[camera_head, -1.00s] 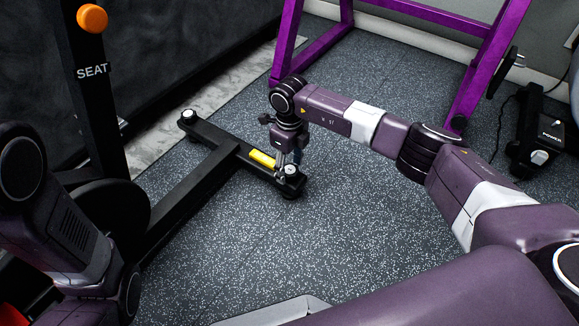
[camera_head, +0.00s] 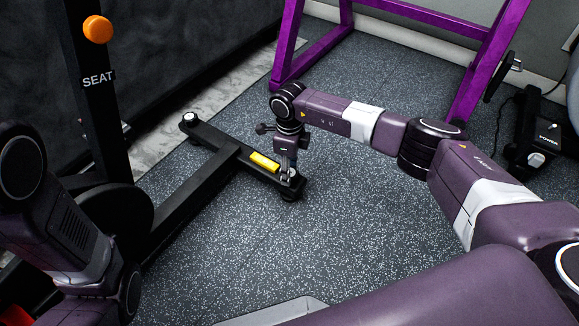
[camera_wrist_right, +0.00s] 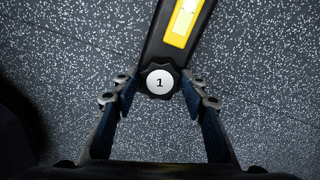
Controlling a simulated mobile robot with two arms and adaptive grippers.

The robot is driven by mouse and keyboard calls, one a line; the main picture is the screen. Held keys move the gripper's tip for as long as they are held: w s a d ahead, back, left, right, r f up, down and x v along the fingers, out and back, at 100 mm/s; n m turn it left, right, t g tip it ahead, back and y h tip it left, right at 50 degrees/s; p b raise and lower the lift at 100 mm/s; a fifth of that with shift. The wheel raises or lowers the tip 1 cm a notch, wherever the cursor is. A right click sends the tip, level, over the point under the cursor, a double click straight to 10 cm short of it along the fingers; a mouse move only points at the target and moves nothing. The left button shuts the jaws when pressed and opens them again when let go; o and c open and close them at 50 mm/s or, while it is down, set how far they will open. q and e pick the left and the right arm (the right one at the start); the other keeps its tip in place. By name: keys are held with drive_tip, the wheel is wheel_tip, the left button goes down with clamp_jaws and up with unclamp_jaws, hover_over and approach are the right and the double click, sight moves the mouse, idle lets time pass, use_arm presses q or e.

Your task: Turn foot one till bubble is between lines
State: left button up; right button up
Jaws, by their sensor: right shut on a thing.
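The stabiliser bar (camera_head: 221,146) of a black exercise bike lies on the floor. Foot one is a black lobed knob with a white cap marked 1 (camera_wrist_right: 160,82), at the bar's near right end. My right gripper (camera_head: 290,178) points down over that end, its two fingers shut on the knob from both sides. A yellow level (camera_head: 264,161) lies on the bar beside the knob. In the wrist view the level (camera_wrist_right: 181,38) shows a pale vial, cut off by the top edge; I cannot make out the bubble or lines. My left gripper is out of view.
The bar's far end has another white-capped foot (camera_head: 189,118). The bike's post marked SEAT (camera_head: 97,100) with an orange knob (camera_head: 98,29) stands at left. A purple frame (camera_head: 320,50) stands behind. The speckled floor right of the bar is clear.

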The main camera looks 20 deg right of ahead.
drive_tip(key=shift+n+p, duration=0.55)
drive_tip(key=shift+n, duration=1.75)
drive_tip(key=o, duration=1.2)
drive_tip(key=shift+c, duration=0.2)
wheel_tip(320, 180, up, 12)
